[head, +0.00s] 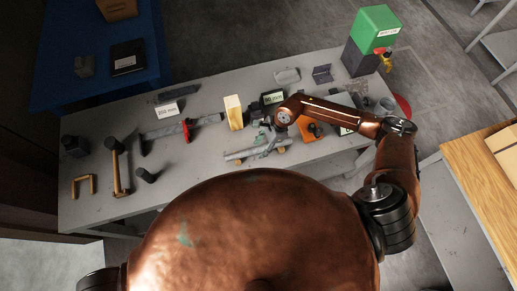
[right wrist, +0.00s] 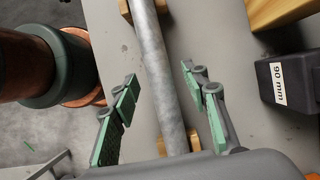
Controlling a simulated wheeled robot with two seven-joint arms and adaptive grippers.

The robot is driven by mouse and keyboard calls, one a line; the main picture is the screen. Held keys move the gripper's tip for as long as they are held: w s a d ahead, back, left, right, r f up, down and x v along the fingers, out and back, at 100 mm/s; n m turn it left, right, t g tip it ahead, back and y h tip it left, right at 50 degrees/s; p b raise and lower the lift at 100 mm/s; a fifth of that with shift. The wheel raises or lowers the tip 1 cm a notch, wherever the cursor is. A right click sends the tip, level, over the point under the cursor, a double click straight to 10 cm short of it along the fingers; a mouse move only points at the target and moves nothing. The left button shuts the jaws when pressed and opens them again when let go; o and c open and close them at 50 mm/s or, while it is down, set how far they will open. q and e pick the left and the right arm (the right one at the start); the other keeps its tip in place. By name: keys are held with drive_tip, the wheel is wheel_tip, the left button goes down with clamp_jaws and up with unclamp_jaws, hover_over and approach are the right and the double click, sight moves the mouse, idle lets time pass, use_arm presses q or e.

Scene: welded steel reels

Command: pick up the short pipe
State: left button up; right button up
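The short pipe, a plain grey metal tube (right wrist: 158,75), lies across small wooden supports (right wrist: 194,138) in the right wrist view. In the head view the pipe (head: 240,154) lies near the front edge of the table, partly hidden by my right gripper (head: 268,141). In the right wrist view my right gripper (right wrist: 160,92) is open, with green-padded fingers on either side of the pipe. I see a gap between the pipe and each finger. My left gripper is not in view.
On the grey table (head: 215,165) stand a wooden block (head: 233,112), a dark block labelled 90 mm (right wrist: 290,80), a red-marked clamp (head: 186,130) and an orange item (head: 308,128). A green box (head: 376,28) stands at the back right. Bare tabletop lies left of the pipe.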

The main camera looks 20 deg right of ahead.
clamp_jaws()
drive_tip(key=shift+r, duration=0.1)
idle(0.6)
